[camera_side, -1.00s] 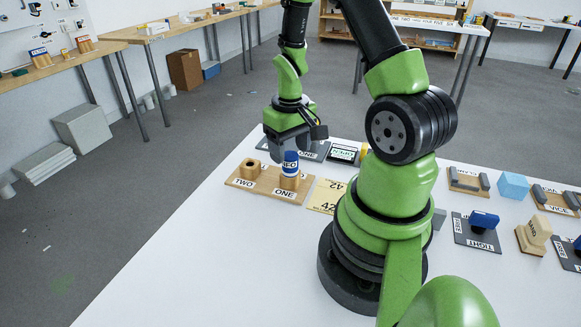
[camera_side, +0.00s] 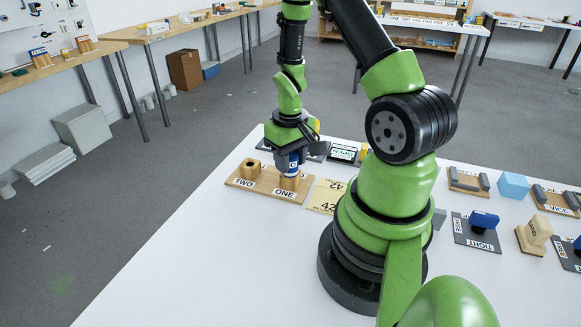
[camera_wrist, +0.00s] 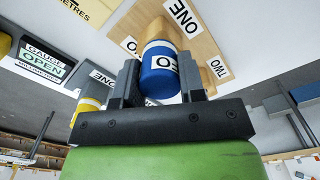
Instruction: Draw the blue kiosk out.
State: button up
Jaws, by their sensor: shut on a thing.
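The blue kiosk (camera_side: 293,164) is a blue cylinder with a white label and a pale band. In the wrist view the blue kiosk (camera_wrist: 158,76) stands upright at the wooden post marked ONE (camera_wrist: 160,32). My gripper (camera_side: 291,158) points down over it and is shut on it, one finger on each side; my gripper (camera_wrist: 160,88) also shows in the wrist view. The wooden board (camera_side: 268,183) carries post ONE and, to its left, the post marked TWO (camera_side: 251,169). The kiosk's lower end is hidden, so I cannot tell how deep it sits.
A yellow card marked 42 (camera_side: 326,195) lies right of the board. A dark gauge block marked OPEN (camera_side: 344,154) stands behind it. Several stamps and fixtures, including a blue cube (camera_side: 513,185), are at the right. The white table's front left is clear.

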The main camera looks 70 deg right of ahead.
jog(key=shift+r, duration=0.65)
dwell(0.3)
jog(key=shift+r, duration=1.85)
